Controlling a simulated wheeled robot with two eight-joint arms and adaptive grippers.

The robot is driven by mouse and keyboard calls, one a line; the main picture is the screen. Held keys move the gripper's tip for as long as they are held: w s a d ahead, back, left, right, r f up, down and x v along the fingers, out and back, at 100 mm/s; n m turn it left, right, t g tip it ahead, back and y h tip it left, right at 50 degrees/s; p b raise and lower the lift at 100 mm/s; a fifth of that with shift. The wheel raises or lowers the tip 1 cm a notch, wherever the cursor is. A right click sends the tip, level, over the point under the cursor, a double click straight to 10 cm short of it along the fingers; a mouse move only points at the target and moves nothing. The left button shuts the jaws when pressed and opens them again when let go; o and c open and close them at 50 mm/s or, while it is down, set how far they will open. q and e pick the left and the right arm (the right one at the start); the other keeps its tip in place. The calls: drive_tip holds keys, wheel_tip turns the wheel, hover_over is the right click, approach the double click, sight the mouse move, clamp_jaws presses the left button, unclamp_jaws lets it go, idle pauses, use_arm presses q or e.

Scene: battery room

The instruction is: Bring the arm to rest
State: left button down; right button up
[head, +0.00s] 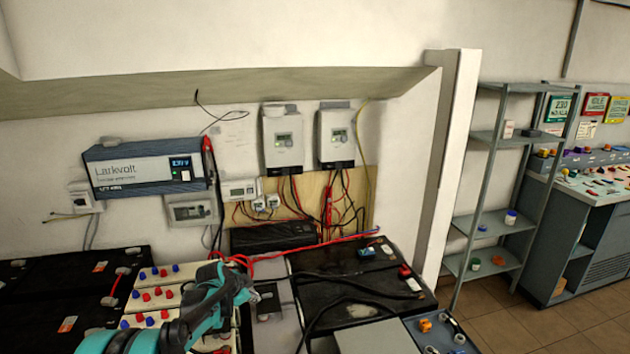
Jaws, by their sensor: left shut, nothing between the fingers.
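My left arm (130,341) is teal and dark grey and comes in from the bottom left. My left gripper (238,287) is at its upper end, in front of the battery bench. It is shut, with nothing seen between its fingers. It hides part of the pale terminal blocks (160,273) and the bench behind it. I cannot tell whether it touches anything. My right gripper is not in view.
Black batteries (350,295) with cables lie right of the gripper, more (60,280) at left. A Larkvolt inverter (150,170) and two controllers (283,140) hang on the wall. A grey shelf (490,225) and a cluttered workbench (590,190) stand right. Floor (560,325) there is clear.

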use_arm(q)
drive_tip(key=s+d+r+n, duration=0.3)
drive_tip(key=s+r, duration=0.6)
drive_tip(key=s, duration=0.2)
drive_tip(key=s+d+f+n+y, duration=0.1)
drive_tip(key=s+n, duration=0.8)
drive_tip(key=s, duration=1.9)
drive_tip(key=shift+f+y, duration=0.15)
drive_tip(key=shift+y, duration=0.65)
